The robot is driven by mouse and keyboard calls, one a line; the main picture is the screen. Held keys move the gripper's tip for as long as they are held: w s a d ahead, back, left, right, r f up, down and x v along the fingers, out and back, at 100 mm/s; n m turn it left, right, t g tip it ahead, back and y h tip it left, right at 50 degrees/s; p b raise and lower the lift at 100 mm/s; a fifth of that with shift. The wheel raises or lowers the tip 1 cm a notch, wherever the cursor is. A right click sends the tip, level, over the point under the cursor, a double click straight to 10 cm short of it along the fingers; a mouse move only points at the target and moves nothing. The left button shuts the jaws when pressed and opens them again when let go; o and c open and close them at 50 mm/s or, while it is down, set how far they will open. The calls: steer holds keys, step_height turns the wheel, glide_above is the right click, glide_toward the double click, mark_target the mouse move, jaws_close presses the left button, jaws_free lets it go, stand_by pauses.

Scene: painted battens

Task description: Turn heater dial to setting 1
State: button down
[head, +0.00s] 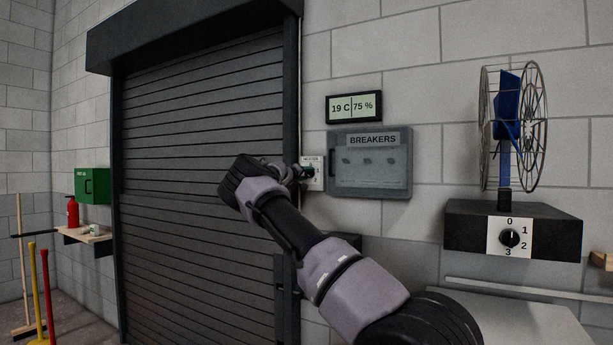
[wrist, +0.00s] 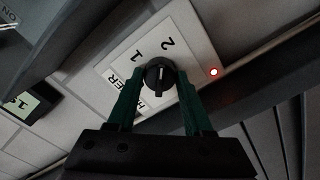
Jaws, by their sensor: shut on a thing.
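The heater dial (wrist: 160,75) is a round black knob on a pale plate, seen in the wrist view. The figures 1 and 2 are printed above it, and part of the word HEATER shows at its left. A pale line on the knob runs roughly up and down in the picture; which figure it points at I cannot tell. My gripper (wrist: 161,82) has its green fingers on both sides of the knob and is shut on it. In the head view my gripper (head: 305,173) is at the small white heater plate (head: 317,161), and the dial is hidden there.
The roller shutter (head: 200,120) is at left.

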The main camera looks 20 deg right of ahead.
steer(key=n, duration=1.2)
steer(key=shift+f, duration=0.1)
stand_by(0.4)
steer(key=shift+c, duration=1.5)
jaws_free()
steer(key=shift+a, duration=0.1)
steer(key=v, duration=1)
steer(key=shift+s+a, duration=0.25)
steer(key=shift+s, duration=0.05)
steer(key=shift+a, duration=0.1)
